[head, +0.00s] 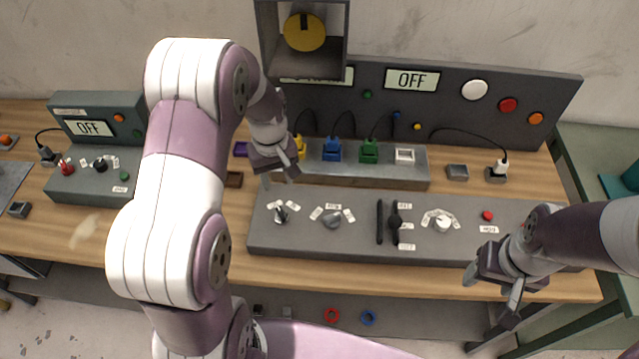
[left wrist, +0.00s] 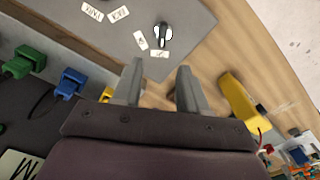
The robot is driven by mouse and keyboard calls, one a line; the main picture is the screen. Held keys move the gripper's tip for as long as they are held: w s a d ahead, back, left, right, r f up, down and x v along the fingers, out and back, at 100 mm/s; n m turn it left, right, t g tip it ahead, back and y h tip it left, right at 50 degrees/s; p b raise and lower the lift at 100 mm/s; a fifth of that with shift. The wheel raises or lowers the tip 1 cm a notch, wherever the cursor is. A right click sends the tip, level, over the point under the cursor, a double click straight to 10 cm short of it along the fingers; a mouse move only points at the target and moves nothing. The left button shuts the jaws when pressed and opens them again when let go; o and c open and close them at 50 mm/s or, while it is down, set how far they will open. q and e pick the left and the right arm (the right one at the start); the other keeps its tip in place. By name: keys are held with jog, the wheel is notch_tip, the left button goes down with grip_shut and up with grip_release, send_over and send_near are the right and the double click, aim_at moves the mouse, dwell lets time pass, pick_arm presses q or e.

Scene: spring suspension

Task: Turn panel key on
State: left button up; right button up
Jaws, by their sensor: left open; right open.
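A small key-like switch (head: 281,213), dark with a silvery part, stands at the left end of the grey control panel (head: 350,246). It has small white labels beside it. The switch also shows near the top of the left wrist view (left wrist: 163,35); its label text is too small to read surely. My left gripper (head: 286,168) is open and empty above the table, behind the switch and apart from it. Its two fingers (left wrist: 160,84) point towards the switch in the left wrist view. My right gripper (head: 491,291) is open and empty at the panel's front right.
The panel also carries a grey knob (head: 332,219), a dark lever (head: 394,222), a white dial (head: 442,223) and a red button (head: 488,215). Behind it stands a block with coloured plugs, including a blue one (head: 332,150). A display (head: 412,80) reads OFF.

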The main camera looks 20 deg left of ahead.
aim_at(281, 212)
pick_arm(q)
jog(key=f, duration=0.1)
jog(key=s+f+p, duration=0.1)
jog(key=f, duration=0.1)
jog(key=shift+s+f+n, duration=0.2)
jog(key=shift+f+n, duration=0.1)
jog(key=shift+n, duration=0.1)
jog(key=f, duration=0.2)
jog(key=f+p, duration=0.1)
jog(key=f, duration=0.2)
jog(key=w+f+p, duration=0.1)
jog(key=f, duration=0.1)
jog(key=shift+f, duration=0.65)
jog(key=shift+s+f, duration=0.15)
jog(key=shift+s, duration=0.1)
jog(key=shift+w, duration=0.1)
grip_shut()
pick_arm(e)
jog(key=r, duration=0.3)
jog(key=shift+s+r, duration=0.15)
jog(key=shift+s, duration=0.1)
